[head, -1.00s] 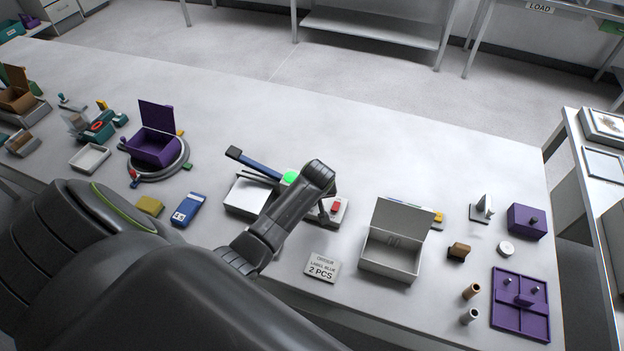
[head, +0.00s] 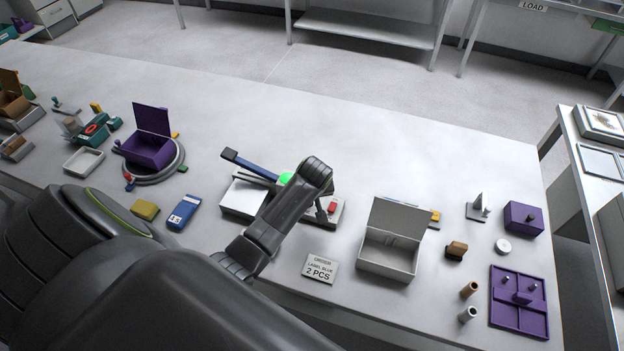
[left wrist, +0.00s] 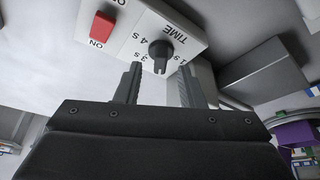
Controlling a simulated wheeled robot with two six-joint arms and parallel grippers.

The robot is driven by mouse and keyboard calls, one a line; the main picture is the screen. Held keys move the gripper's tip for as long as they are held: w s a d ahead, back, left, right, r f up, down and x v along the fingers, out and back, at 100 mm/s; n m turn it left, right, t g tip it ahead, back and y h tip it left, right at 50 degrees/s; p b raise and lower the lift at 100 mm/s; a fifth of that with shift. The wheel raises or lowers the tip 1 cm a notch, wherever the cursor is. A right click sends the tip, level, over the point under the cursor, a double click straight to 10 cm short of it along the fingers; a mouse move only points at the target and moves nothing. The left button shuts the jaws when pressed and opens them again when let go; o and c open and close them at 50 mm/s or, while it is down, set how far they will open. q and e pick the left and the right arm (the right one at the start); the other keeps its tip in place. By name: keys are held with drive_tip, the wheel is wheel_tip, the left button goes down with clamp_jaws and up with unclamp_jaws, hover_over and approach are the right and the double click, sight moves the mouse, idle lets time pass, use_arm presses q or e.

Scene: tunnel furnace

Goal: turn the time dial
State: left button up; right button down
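The time dial (left wrist: 160,50) is a round black knob on a white panel (left wrist: 125,48) marked TIME, with second marks around it, in the left wrist view. Its bar points roughly down, towards my gripper. My left gripper (left wrist: 158,84) is open, with one finger on each side just below the knob. I see nothing held between the fingers, and cannot tell if they touch the knob. In the head view my left gripper (head: 322,208) reaches down at the device beside a red switch (head: 332,206), and the dial is hidden there. My right gripper is not in view.
The red switch (left wrist: 102,25) sits beside the dial. A blue-handled lever (head: 248,164) and a green light (head: 286,179) are left of my gripper. An open grey box (head: 388,255) stands to the right, and an order sign (head: 320,268) in front. The table behind is clear.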

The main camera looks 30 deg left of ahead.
use_arm(q)
drive_tip(key=b+v, duration=0.1)
drive_tip(key=v, duration=1.4)
drive_tip(key=shift+b, duration=0.4)
drive_tip(key=shift+s+d, duration=0.15)
